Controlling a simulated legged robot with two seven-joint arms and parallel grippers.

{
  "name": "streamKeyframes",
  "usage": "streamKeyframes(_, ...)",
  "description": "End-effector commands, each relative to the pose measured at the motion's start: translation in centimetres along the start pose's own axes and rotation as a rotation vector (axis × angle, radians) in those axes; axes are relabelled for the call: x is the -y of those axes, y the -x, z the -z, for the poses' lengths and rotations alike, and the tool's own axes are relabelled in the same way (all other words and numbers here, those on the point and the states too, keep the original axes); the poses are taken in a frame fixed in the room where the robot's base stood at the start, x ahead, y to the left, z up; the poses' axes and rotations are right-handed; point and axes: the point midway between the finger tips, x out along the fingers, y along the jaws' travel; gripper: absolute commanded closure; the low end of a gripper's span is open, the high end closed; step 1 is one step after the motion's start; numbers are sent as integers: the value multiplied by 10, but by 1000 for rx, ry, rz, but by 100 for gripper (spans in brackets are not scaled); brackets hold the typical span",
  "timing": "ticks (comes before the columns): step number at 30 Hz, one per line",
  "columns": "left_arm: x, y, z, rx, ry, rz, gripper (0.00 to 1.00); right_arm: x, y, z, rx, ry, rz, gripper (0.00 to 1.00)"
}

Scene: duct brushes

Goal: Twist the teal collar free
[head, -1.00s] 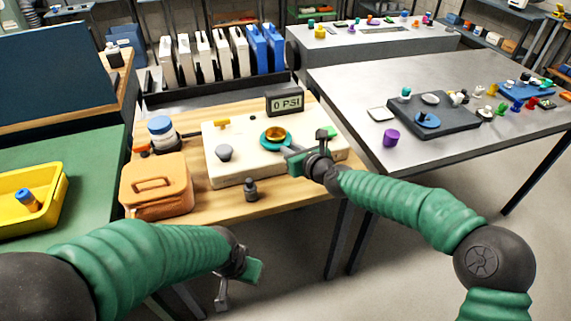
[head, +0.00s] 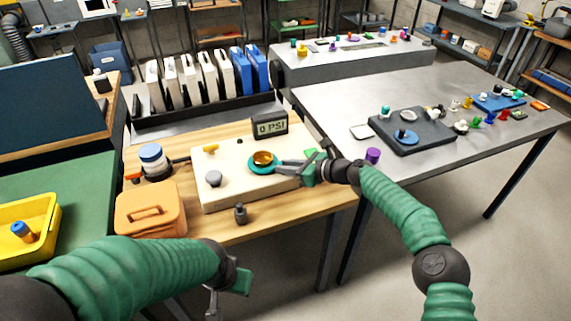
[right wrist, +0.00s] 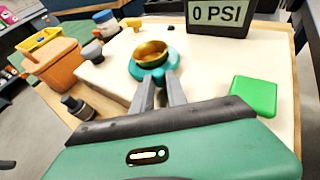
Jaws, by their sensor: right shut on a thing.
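The teal collar (head: 252,168) is a lobed ring around a brass-coloured cup (head: 263,158) on the cream panel (head: 225,193). In the right wrist view the teal collar (right wrist: 139,74) sits around the base of the brass cup (right wrist: 150,54). My right gripper (head: 280,166) reaches in from the right, its two grey fingers shut on the collar's near right side. The fingertips (right wrist: 160,82) partly hide that side. My left gripper (head: 228,290) hangs low in front of the table, away from the panel; its finger opening is unclear.
A gauge (head: 270,125) reading 0 PSI stands behind the collar. A grey knob (head: 213,178) and yellow handle (head: 210,149) are on the panel. An orange case (head: 150,212) and dark bottle (head: 240,213) stand nearby. The grey table (head: 335,112) is at right.

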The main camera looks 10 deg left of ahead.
Motion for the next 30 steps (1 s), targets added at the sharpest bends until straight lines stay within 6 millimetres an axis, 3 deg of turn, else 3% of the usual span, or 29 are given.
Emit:
streamKeyframes(9,0,0,0,0,0,0,64,0,-1,2,-2,-1,-1,100)
streamKeyframes(10,0,0,0,0,0,0,64,0,-1,2,-2,-2,-1,81)
streamKeyframes(15,0,0,0,0,0,0,64,0,-1,2,-2,-1,-1,60)
streamKeyframes(25,0,0,0,0,0,0,64,0,3,0,0,0,0,60)
streamKeyframes(30,0,4,1,0,0,0,64,1,29,-1,-1,0,2,60)
